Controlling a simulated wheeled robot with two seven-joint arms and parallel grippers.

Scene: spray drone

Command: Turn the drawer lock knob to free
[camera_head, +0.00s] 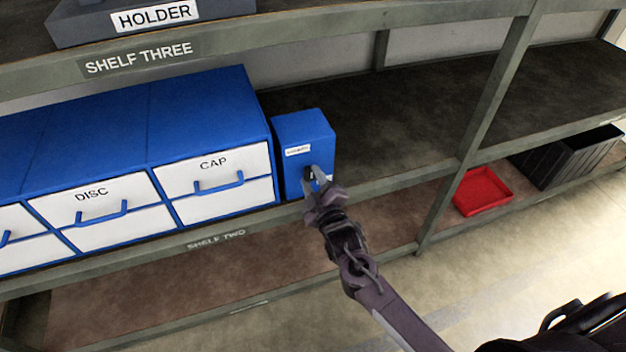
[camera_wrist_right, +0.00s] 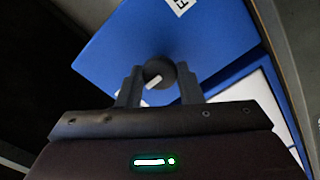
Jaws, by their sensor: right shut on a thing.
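The drawer lock knob (camera_wrist_right: 158,74) is a dark round knob with a white pointer mark, on the front of a small blue lock box (camera_head: 303,135). In the right wrist view the mark slants toward the lower left. My right gripper (camera_head: 316,174) is at the front of the box; in the right wrist view its two fingers (camera_wrist_right: 160,86) stand on either side of the knob, shut on it. In the head view the fingers mostly hide the knob. My left gripper is not in view.
The blue cabinet (camera_head: 200,105) with white DISC and CAP drawers stands left of the box on shelf two. The shelf right of the box is bare. A red tray (camera_head: 482,192) and a dark crate (camera_head: 570,155) are at the right.

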